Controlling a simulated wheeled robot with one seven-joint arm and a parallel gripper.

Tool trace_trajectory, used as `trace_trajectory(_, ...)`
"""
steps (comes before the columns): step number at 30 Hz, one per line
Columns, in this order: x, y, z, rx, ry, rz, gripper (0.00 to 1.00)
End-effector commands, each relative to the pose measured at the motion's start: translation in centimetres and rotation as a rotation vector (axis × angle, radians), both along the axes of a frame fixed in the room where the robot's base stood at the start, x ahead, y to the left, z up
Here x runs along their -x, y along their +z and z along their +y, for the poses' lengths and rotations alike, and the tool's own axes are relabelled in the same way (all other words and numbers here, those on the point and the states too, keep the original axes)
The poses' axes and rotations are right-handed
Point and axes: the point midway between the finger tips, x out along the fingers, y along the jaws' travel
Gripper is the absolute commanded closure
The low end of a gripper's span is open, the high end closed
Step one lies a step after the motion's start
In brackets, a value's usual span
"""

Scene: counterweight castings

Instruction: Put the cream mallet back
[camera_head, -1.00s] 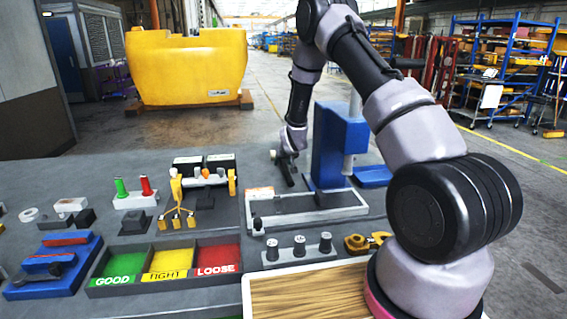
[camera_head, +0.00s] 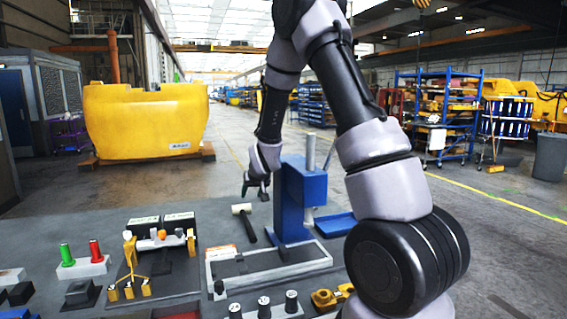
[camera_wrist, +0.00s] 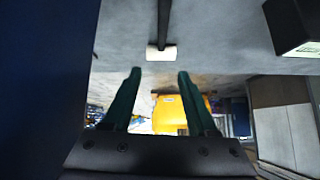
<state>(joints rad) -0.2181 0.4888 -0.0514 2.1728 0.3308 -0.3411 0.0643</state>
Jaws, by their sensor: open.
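The cream mallet (camera_head: 242,209) has a pale, block-shaped head and a dark handle. It lies on the grey bench just left of the blue press (camera_head: 294,205), its handle pointing toward the front tray. In the wrist view the mallet head (camera_wrist: 161,52) shows beyond the fingertips, with its handle running to the top edge. My gripper (camera_head: 255,190) is open and empty, above and a little behind the mallet head. In the wrist view my two fingers (camera_wrist: 157,76) are apart with nothing between them.
A long shallow tray (camera_head: 213,272) lies in front of the mallet. A stand with yellow-handled tools (camera_head: 140,290) is at left, near red and green plugs (camera_head: 80,255). Bare bench lies left of the mallet.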

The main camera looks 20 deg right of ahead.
Motion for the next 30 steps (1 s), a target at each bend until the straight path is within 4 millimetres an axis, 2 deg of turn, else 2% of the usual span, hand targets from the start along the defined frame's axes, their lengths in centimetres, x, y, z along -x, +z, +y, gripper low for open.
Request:
trace_trajectory(1, 0.8, 3.0, -0.5, -0.024, -0.013, -0.003, 0.42)
trace_trajectory(6, 4.7, 9.6, -1.7, -0.091, -0.047, 0.031, 0.42)
trace_trajectory(14, 12.0, 17.3, -3.2, -0.172, -0.085, 0.074, 0.42)
trace_trajectory(17, 15.9, 20.1, -3.8, -0.203, -0.100, 0.091, 0.42)
trace_trajectory(18, 17.7, 21.2, -4.1, -0.218, -0.107, 0.099, 0.42)
trace_trajectory(24, 27.1, 24.8, -4.8, -0.275, -0.140, 0.140, 0.42)
trace_trajectory(27, 30.9, 25.5, -4.9, -0.296, -0.156, 0.158, 0.42)
trace_trajectory(30, 33.6, 25.7, -4.9, -0.311, -0.166, 0.172, 0.42)
